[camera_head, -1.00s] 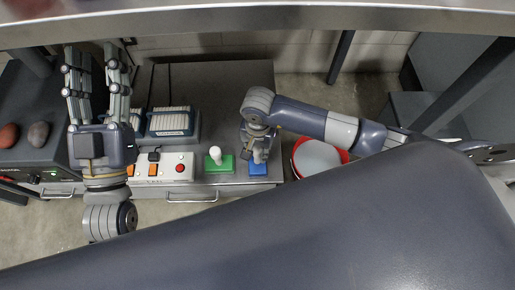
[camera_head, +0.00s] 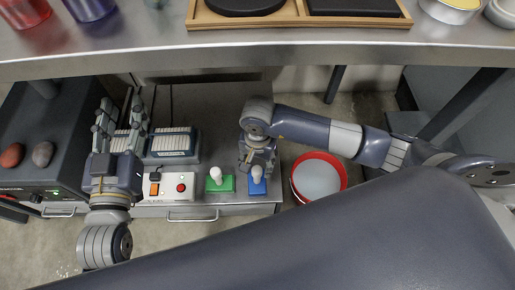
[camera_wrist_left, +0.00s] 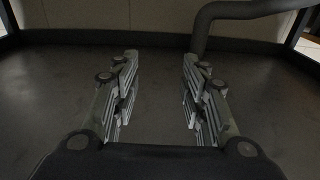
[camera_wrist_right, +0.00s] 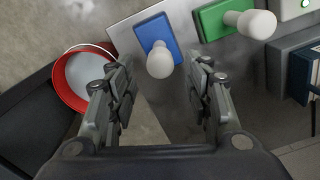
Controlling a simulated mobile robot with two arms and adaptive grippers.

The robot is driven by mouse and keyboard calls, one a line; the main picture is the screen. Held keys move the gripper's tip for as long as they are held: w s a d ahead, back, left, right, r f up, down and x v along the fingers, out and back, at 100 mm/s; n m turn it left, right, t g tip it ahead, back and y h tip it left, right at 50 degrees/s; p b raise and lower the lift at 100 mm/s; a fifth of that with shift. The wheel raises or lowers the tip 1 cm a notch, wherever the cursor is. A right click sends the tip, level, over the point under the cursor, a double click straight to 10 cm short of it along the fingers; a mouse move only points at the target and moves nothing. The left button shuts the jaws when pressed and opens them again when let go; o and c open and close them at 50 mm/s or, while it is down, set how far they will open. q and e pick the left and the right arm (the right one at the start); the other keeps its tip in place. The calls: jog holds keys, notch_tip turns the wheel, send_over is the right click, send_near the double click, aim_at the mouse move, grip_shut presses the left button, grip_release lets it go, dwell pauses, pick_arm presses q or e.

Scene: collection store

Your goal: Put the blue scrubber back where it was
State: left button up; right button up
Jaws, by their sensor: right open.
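The blue scrubber (camera_head: 257,186), a blue block with a white knob, sits on the right front part of the grey cabinet top (camera_head: 215,203). It also shows in the right wrist view (camera_wrist_right: 153,30). My right gripper (camera_head: 258,158) is open and close to it. In the right wrist view the fingers (camera_wrist_right: 160,88) are apart, with the white knob just beyond and between their tips, not gripped. My left gripper (camera_head: 121,112) is open and empty over the cabinet's left side. Its spread fingers show in the left wrist view (camera_wrist_left: 160,78) above a dark surface.
A green scrubber (camera_head: 221,185) with a white knob stands left of the blue one. A white switch box (camera_head: 168,188) and a rack (camera_head: 172,143) are further left. A red-rimmed bucket (camera_head: 319,180) stands right of the cabinet. A steel shelf (camera_head: 300,48) crosses the top.

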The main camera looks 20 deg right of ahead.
pick_arm(q)
notch_tip(320, 180, down, 10)
jog(key=s+a+g+y+p, duration=0.1)
jog(key=s+a+g, duration=0.1)
jog(key=g, duration=0.3)
jog(key=shift+s+r+y+p, duration=0.2)
jog(key=shift+s+y+p, duration=0.15)
jog(key=shift+y+p, duration=0.05)
pick_arm(e)
notch_tip(320, 180, up, 7)
